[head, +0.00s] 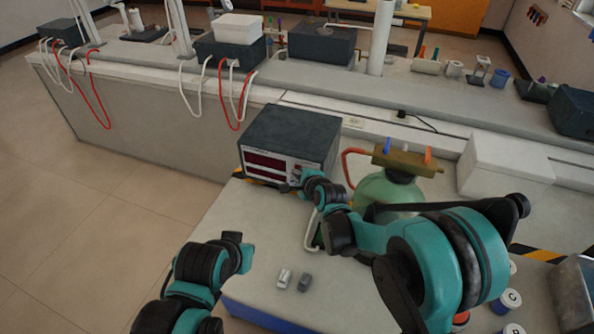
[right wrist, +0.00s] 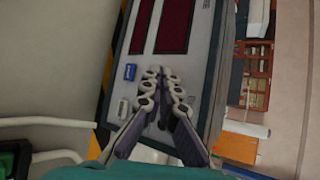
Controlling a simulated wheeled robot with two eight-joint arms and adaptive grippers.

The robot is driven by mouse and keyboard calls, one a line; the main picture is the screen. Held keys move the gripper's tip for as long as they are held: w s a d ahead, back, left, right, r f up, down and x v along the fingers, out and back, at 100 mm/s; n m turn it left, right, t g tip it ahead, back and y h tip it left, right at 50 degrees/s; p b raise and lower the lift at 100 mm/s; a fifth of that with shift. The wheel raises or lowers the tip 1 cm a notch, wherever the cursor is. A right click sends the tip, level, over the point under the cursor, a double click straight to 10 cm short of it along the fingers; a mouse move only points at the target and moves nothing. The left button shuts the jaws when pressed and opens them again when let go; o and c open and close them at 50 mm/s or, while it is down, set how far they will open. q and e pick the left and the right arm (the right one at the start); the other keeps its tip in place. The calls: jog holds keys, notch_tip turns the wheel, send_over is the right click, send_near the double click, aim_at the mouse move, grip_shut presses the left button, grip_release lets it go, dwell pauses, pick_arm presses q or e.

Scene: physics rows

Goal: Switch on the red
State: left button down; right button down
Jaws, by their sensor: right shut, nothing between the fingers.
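A dark grey instrument box (head: 290,130) stands on the near bench, its light front panel facing front left. Two dark red display windows (head: 265,162) sit on that panel. In the right wrist view the panel (right wrist: 190,85) appears turned on its side, with the red windows (right wrist: 174,22) at the top, a small blue part (right wrist: 130,72) and a white part (right wrist: 122,108). My right gripper (head: 300,178) is shut and empty at the panel's right end. Its fingertips (right wrist: 163,72) lie over the panel beside the blue part; contact cannot be told. My left gripper (head: 240,245) is low left, away from the box.
A green rounded vessel (head: 386,190) with a brass valve block and a red hose stands right of the box. Two small metal cylinders (head: 293,281) lie near the bench's front. A white box (head: 505,165) and lettered jars (head: 510,299) are at right.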

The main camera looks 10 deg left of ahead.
jog(key=shift+w+d, duration=0.15)
jog(key=shift+w, duration=0.1)
jog(key=shift+s, duration=0.1)
dwell(0.3)
pick_arm(q)
jog(key=shift+w+f, duration=0.2)
jog(key=shift+w, duration=0.05)
pick_arm(e)
jog(key=shift+s+f, duration=0.15)
jog(key=shift+s, duration=0.2)
jog(key=shift+s, duration=0.1)
pick_arm(q)
jog(key=shift+s, duration=0.1)
pick_arm(e)
jog(key=shift+s+a+r, duration=0.1)
jog(key=shift+s+a, duration=0.1)
jog(key=shift+s, duration=0.65)
jog(key=shift+s+a+r, duration=0.15)
jog(key=shift+s+a, duration=0.1)
jog(key=shift+s, duration=0.55)
jog(key=shift+s+a+r, duration=0.1)
jog(key=shift+s+a, duration=0.1)
jog(key=shift+s, duration=0.65)
